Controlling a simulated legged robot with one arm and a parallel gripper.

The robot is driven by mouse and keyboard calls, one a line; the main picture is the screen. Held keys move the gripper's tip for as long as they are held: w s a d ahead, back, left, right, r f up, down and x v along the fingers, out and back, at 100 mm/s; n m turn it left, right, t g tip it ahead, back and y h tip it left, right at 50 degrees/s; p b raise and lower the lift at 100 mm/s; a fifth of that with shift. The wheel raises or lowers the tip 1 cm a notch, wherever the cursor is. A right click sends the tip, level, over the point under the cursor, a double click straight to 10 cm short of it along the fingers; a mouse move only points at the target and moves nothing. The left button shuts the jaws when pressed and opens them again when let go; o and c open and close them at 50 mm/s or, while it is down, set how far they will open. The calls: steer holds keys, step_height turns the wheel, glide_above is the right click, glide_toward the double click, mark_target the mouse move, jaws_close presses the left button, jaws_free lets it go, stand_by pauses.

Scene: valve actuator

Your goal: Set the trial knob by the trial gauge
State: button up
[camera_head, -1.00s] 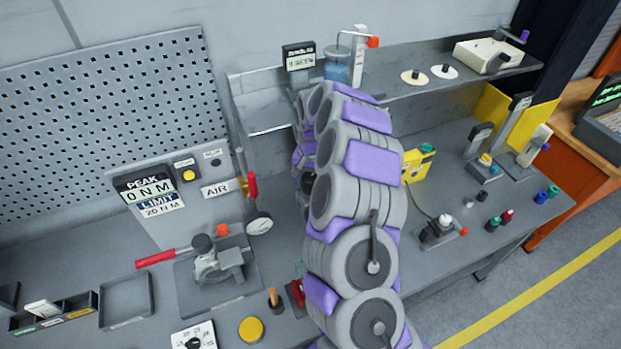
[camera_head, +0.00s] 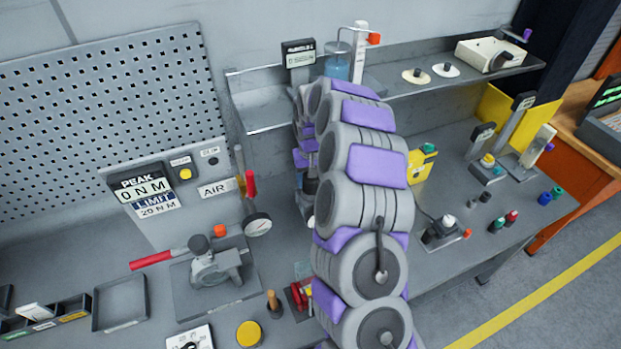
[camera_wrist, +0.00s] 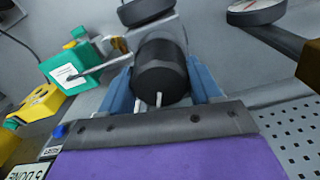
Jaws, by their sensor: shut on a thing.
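In the wrist view a black cylindrical knob (camera_wrist: 160,72) with two pale marks or pins on its near side sits between the blue fingers of my gripper (camera_wrist: 160,92). My gripper is shut on this knob. A dark round part (camera_wrist: 146,11) shows just beyond it. A white-faced dial gauge (camera_wrist: 256,9) is cut off at the top right; its reading is not legible. I cannot tell which gauge is the trial gauge. My arm hides the gripper and knob in the head view.
A green box (camera_wrist: 72,72) and a yellow part (camera_wrist: 40,102) lie left in the wrist view. The bench holds a red-handled fixture (camera_head: 215,268), an empty tray (camera_head: 121,302) and a yellow disc (camera_head: 249,333). A shelf (camera_head: 430,78) runs behind my arm.

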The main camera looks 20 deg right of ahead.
steer(key=o, duration=1)
steer(key=shift+o, duration=0.2)
step_height(320, 180, up, 17)
steer(key=b, duration=0.1)
steer(key=shift+r, duration=0.15)
steer(key=shift+a, duration=0.1)
steer(key=s+a+f+n+b, duration=0.15)
steer(key=s+a+b, duration=0.25)
steer(key=s, duration=0.5)
steer(key=s+a+f+g+b, duration=0.1)
steer(key=s+a+f+b, duration=0.25)
steer(key=s, duration=0.55)
steer(key=s+a+f+n+b, duration=0.1)
steer(key=s+a+f+b, duration=0.15)
steer(key=s+a, duration=0.45)
steer(key=s+d+f+b, duration=0.1)
steer(key=s+f, duration=0.3)
steer(key=s, duration=0.5)
steer(key=s+d+f+b, duration=0.1)
steer(key=s+f+b, duration=0.3)
steer(key=s, duration=0.4)
steer(key=shift+s+f+g, duration=0.35)
steer(key=shift+f+g, duration=0.05)
steer(key=shift+f, duration=0.2)
